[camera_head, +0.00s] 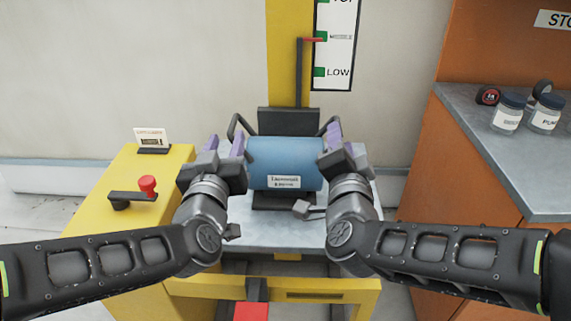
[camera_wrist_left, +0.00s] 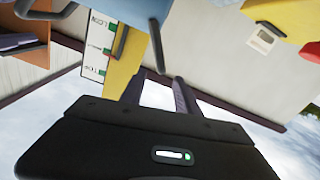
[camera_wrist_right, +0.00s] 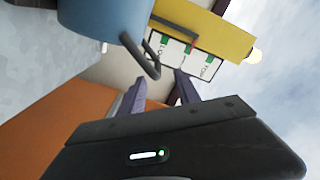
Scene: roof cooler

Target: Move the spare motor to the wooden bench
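The spare motor, a blue cylinder (camera_head: 284,158) with a white label, sits on a dark cradle over a grey platform (camera_head: 270,235). A dark bar handle shows at each end. My left gripper (camera_head: 225,146) is open at the motor's left end; its handle (camera_wrist_left: 157,45) lies just beyond the parted fingertips in the left wrist view. My right gripper (camera_head: 335,146) is open at the right end; that handle (camera_wrist_right: 140,55) is near its fingertips in the right wrist view. Neither gripper visibly holds anything. I cannot tell whether the orange-brown unit (camera_head: 480,180) at right is the wooden bench.
The orange-brown unit's grey top (camera_head: 480,130) has jars (camera_head: 508,112) at the back and a clear front. A yellow stand with a red button (camera_head: 148,184) is at left. A level board (camera_head: 335,45) with a red pointer stands behind the motor. A red pedal (camera_head: 251,312) is below.

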